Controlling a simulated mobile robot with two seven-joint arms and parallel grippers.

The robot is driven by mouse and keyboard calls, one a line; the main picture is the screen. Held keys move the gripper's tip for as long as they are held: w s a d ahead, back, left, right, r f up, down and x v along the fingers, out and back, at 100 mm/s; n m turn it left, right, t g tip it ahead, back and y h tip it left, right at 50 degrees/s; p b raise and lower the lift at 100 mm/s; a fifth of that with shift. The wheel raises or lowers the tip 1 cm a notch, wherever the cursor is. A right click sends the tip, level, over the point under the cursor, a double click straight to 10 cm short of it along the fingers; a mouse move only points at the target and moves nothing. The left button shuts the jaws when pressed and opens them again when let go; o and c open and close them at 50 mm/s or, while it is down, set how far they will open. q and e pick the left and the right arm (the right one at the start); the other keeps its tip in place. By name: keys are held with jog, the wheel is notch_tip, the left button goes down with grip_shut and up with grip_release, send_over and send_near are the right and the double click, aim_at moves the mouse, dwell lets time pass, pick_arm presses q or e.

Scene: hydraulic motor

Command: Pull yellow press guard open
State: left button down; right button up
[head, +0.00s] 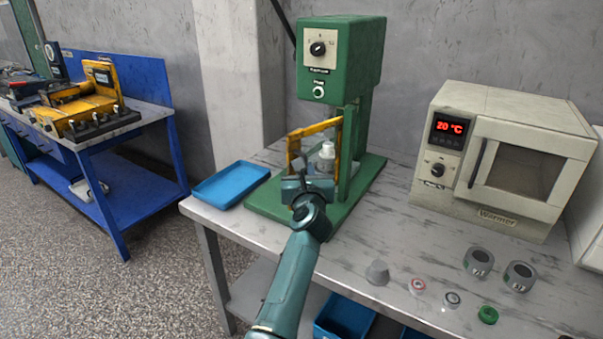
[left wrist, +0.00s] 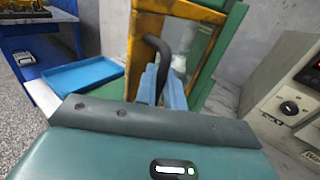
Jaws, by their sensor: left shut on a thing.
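The green press (head: 341,62) stands on the grey workbench. Its yellow guard (head: 295,145) is a frame at the front of the press and is swung out at an angle from the press body. In the left wrist view, the yellow guard (left wrist: 145,45) fills the upper middle, with a dark curved handle (left wrist: 180,40). My left gripper (head: 303,172) is at the guard's front edge. In the left wrist view, its blue fingers (left wrist: 162,85) are closed on the dark handle. A white cylindrical part (head: 326,157) stands inside the press, partly hidden. My right gripper is in neither view.
A blue tray (head: 230,184) lies left of the press. A beige warmer (head: 505,150) stands to the right. A blue table (head: 110,190) is at the far left.

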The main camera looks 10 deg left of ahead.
pick_arm(q)
jog(key=shift+w+d+r, duration=0.1)
jog(key=shift+d+r, duration=0.25)
jog(key=shift+d, duration=0.35)
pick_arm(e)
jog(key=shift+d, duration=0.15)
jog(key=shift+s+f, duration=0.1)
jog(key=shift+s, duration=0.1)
pick_arm(q)
jog(key=c, duration=1.8)
grip_release()
jog(key=shift+w, duration=0.1)
jog(key=shift+c, duration=0.2)
jog(key=o, duration=0.3)
jog(key=shift+w+f, duration=0.2)
jog(key=shift+f, duration=0.1)
jog(key=shift+o, duration=0.2)
jog(key=shift+s+a, duration=0.15)
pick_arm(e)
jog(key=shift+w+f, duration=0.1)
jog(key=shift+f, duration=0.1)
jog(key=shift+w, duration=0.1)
